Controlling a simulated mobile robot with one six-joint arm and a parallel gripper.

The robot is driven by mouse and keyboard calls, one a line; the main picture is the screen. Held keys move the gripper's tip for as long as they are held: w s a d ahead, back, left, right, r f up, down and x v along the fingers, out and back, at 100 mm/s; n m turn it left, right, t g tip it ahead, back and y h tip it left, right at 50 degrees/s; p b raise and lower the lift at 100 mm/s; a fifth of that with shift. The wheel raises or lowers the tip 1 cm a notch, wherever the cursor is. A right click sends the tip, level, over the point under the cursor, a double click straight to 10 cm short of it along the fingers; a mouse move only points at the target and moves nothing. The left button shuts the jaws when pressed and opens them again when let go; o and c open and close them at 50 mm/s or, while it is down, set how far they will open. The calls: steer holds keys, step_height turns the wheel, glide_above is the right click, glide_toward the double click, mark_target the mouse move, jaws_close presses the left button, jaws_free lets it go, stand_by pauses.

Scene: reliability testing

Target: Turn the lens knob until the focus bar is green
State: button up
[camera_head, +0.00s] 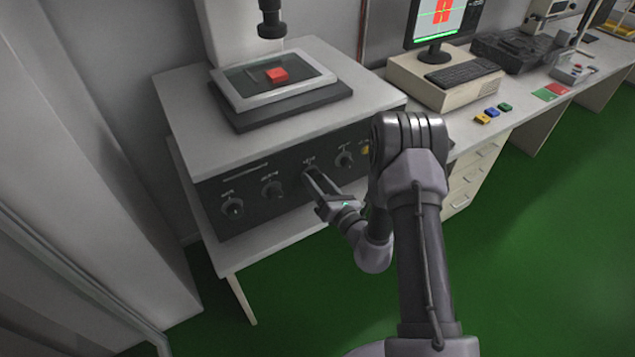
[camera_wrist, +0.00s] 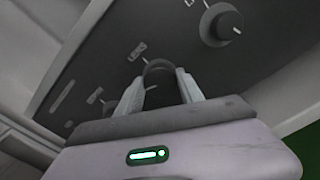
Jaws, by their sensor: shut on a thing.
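My gripper (camera_head: 311,180) reaches the dark front panel (camera_head: 290,160) of the microscope-like machine. In the wrist view my gripper (camera_wrist: 165,85) has its two fingers on either side of a round dark knob (camera_wrist: 159,68), shut on it. The top of the screen is cut off.
Other knobs on the panel are a left one (camera_head: 232,207), a second (camera_head: 272,188) and one right of my gripper (camera_head: 345,158). A red block (camera_head: 277,75) sits on the stage under a dark lens tube (camera_head: 271,20). A keyboard (camera_head: 462,73) lies before the monitor.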

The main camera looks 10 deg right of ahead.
steer(key=o, duration=1.4)
steer(key=p+v, duration=0.1)
steer(key=v, duration=1.6)
steer(key=shift+s+r, duration=0.1)
steer(key=shift+s, duration=0.1)
